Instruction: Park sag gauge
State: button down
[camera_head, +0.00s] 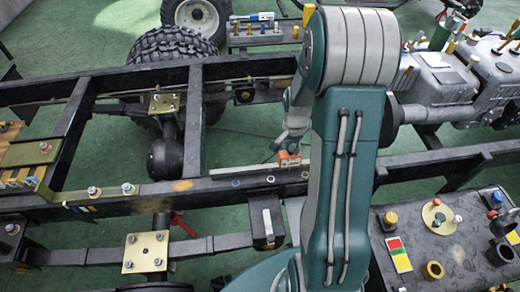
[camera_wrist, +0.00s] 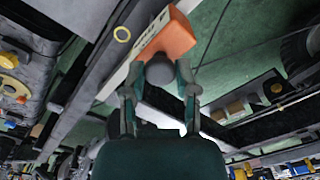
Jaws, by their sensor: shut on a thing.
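The sag gauge is a long pale bar with an orange block (camera_head: 289,159) at its right end, seen just behind the near frame rail in the head view. In the wrist view the orange block (camera_wrist: 172,36) has a dark-lettered white face and a grey rounded knob (camera_wrist: 160,72). My gripper (camera_wrist: 161,76) is shut on that knob, one finger on each side. In the head view my gripper (camera_head: 291,138) is above the orange block, partly hidden by my arm. I cannot tell whether the gauge touches the rail.
The dark near frame rail (camera_head: 215,187) runs across the view, with bolts and rings on top. A crossmember (camera_head: 194,125) and a wheel (camera_head: 172,52) stand to the left. A grey engine (camera_head: 440,78) is to the right, and a parts cart (camera_head: 458,248) at lower right.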

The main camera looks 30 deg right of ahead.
jog(key=s+d, duration=0.1)
jog(key=d, duration=0.3)
jog(key=s+d, duration=0.2)
jog(key=d, duration=0.3)
jog(key=s+d, duration=0.1)
jog(key=d, duration=0.4)
jog(key=shift+s+d, duration=0.15)
jog(key=shift+s, duration=0.05)
jog(key=shift+c, duration=1.9)
grip_release()
notch_tip(320, 180, up, 12)
